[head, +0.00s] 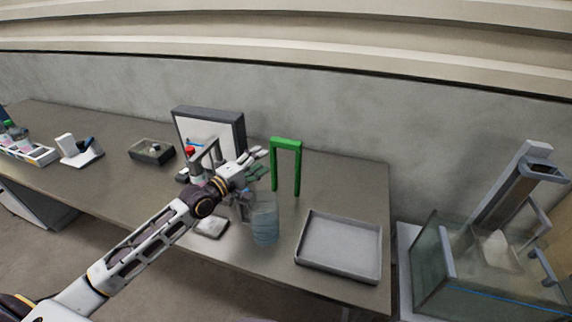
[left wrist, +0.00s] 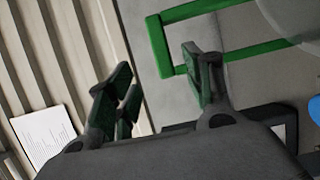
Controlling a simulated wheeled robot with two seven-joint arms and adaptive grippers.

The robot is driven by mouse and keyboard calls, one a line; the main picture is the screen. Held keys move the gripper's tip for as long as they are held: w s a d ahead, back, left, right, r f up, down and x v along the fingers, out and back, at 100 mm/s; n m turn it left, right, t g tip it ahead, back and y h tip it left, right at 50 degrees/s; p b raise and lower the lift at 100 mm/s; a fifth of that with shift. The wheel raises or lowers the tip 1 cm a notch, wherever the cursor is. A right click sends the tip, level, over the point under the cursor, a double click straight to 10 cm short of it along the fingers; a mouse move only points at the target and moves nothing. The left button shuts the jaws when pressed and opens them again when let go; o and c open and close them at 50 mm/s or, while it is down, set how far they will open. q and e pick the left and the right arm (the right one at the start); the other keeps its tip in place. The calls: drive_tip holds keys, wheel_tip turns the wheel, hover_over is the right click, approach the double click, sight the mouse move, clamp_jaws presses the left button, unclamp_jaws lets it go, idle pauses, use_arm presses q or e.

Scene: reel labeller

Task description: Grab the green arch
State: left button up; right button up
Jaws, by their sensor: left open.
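The green arch (head: 286,143) stands upright on the table, with two legs and a top bar. My left gripper (head: 263,161) is open and empty, just left of the arch in the head view and apart from it. In the left wrist view, the gripper's green-padded fingers (left wrist: 158,78) are spread. The arch (left wrist: 157,45) shows beyond them, its top bar near the gap and its legs running to the right. One finger covers a small part of it. My right gripper is in neither view.
A clear blue-tinted jar (head: 265,222) stands in front of the arch. A grey tray (head: 340,268) lies to the right. A dark-framed panel (head: 243,130) stands behind my left gripper. A glass tank (head: 480,285) is at far right. The table right of the arch is clear.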

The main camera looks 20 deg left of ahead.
sight(282, 146)
use_arm(q)
drive_tip(key=shift+p+x, duration=0.45)
drive_tip(key=shift+x, duration=3.8)
drive_tip(key=shift+w+d, duration=0.25)
drive_tip(key=shift+w, duration=0.4)
drive_tip(key=shift+p+x, duration=0.5)
drive_tip(key=shift+x, duration=1.4)
drive_tip(key=shift+a, duration=0.1)
drive_tip(key=shift+c, duration=0.4)
clamp_jaws()
